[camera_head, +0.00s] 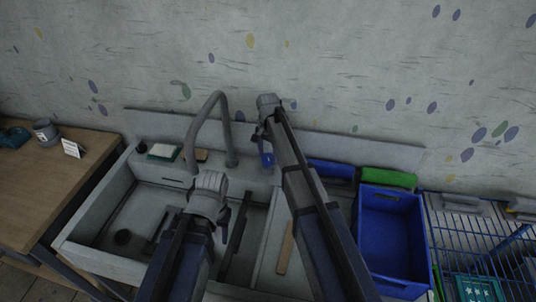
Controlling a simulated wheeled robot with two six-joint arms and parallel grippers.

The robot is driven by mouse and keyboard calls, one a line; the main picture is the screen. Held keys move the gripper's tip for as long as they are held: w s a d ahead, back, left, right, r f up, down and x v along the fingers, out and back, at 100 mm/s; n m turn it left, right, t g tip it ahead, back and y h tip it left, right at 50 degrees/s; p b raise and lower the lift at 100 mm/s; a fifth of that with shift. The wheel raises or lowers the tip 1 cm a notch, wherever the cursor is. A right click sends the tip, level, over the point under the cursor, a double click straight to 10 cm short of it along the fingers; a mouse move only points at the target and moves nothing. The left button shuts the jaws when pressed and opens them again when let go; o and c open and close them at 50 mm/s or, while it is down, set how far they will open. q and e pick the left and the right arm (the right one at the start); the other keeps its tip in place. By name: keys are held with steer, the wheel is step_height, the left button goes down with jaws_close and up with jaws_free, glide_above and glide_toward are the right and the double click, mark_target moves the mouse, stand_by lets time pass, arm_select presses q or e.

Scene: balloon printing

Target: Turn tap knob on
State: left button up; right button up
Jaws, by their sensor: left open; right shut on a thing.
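The grey curved tap (221,108) rises from the back ledge of the sink (85,250). My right gripper (264,138) reaches the back ledge just right of the tap's base and is shut on a small blue thing (267,159). Whether this is the tap knob I cannot tell, as the gripper and arm cover much of that spot. My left gripper (229,218) is open and empty over the sink, in front of the tap and apart from it. No water shows under the spout.
A soap-like green and white block (163,152) lies on the ledge left of the tap. A blue crate (391,235) and a wire rack (480,240) stand at right. A wooden table (40,190) with a cup (46,132) is at left. The wall is close behind.

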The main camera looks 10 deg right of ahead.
mark_target(268, 156)
steer(key=n, duration=1.3)
steer(key=shift+n, duration=0.4)
stand_by(0.4)
steer(key=o, duration=1.4)
steer(key=shift+c, duration=0.2)
step_height(268, 156, up, 8)
steer(key=p, duration=0.8)
steer(key=shift+f, duration=0.1)
